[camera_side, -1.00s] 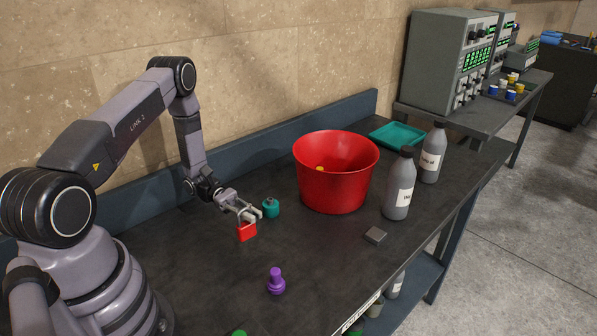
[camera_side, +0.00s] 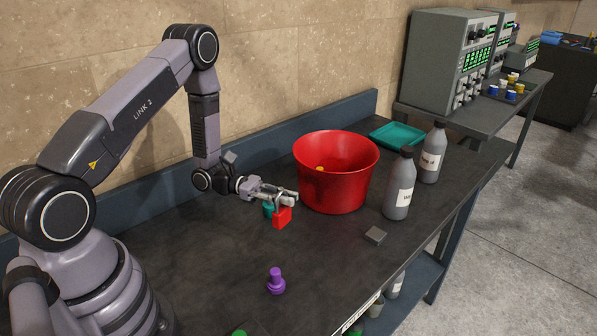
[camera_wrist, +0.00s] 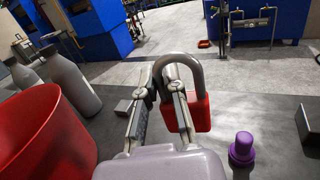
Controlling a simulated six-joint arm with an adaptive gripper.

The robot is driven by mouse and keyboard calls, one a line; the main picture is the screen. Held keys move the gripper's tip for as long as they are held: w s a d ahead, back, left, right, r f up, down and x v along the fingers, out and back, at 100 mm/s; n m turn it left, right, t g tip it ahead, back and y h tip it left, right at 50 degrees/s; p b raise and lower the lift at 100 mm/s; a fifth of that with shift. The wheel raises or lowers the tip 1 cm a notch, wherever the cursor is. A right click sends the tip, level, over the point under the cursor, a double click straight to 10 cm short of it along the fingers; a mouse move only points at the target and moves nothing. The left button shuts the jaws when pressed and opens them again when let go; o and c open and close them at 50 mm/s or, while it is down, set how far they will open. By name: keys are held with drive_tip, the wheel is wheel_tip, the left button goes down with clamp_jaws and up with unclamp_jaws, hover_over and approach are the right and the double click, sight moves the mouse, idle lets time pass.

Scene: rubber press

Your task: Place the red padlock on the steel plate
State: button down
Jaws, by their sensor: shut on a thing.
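The red padlock (camera_side: 282,218) hangs from my gripper (camera_side: 292,199) above the bench, in front of the teal object. In the wrist view the padlock (camera_wrist: 200,112) has its grey shackle between the fingers of my gripper (camera_wrist: 166,84), which is shut on it. The steel plate (camera_side: 375,235) is a small grey square block lying on the bench, right of the padlock and in front of the bottles. It also shows in the wrist view (camera_wrist: 124,107), just left of the fingers.
A large red bucket (camera_side: 325,185) stands close to the right of my gripper. Two grey bottles (camera_side: 399,190) stand behind the plate. A teal object (camera_side: 267,209) is partly hidden by the padlock. A purple piece (camera_side: 276,282) stands at the front. The bench between is clear.

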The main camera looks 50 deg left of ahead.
drive_tip(key=w+d+r+n+t+y, duration=0.2)
drive_tip(key=w+d+t, duration=0.1)
drive_tip(key=w+d, duration=0.5)
hover_over(378, 229)
wheel_tip(378, 229, down, 10)
drive_tip(key=shift+r, duration=0.25)
drive_tip(key=shift+f, duration=1.5)
drive_tip(key=shift+f, duration=0.1)
drive_tip(key=c, duration=1.2)
unclamp_jaws()
